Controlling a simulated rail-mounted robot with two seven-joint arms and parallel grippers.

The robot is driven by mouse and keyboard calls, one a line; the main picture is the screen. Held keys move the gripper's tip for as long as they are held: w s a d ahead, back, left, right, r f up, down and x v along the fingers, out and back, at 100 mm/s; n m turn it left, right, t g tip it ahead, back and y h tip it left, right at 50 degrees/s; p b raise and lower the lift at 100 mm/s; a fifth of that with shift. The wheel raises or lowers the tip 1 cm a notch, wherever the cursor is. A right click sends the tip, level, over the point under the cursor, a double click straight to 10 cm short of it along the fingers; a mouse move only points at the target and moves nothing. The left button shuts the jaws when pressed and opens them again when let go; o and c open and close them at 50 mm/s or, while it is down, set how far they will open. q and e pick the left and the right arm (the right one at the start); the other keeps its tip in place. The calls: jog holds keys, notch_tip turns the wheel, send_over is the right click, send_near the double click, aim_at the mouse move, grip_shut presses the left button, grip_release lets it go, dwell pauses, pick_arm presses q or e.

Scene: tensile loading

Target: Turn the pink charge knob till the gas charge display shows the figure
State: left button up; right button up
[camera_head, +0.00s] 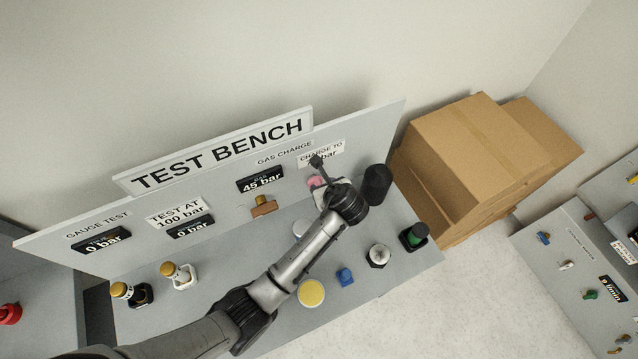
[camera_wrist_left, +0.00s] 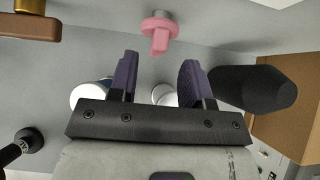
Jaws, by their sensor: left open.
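The pink charge knob (camera_head: 315,182) is on the upright panel of the test bench, under the gas charge label, and is partly hidden by my left gripper in the head view. In the left wrist view the knob (camera_wrist_left: 160,28) is whole, with its pink grip bar pointing towards me. My left gripper (camera_wrist_left: 160,61) is open and empty, its two purple-padded fingers just short of the knob, one to each side of its line. The gas charge display (camera_head: 261,181) reads 45 bar. The "charge to" sign (camera_head: 322,151) has its figure hidden by my gripper.
A large black knob-like part (camera_head: 377,182) stands close to the right of my gripper; it shows also in the left wrist view (camera_wrist_left: 250,88). A brown handle (camera_head: 263,208) is left of it. Several fittings stand on the bench top. Cardboard boxes (camera_head: 480,150) are at the right.

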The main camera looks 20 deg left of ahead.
pick_arm(q)
jog(key=shift+x, duration=2.4)
jog(key=shift+c, duration=0.3)
grip_shut()
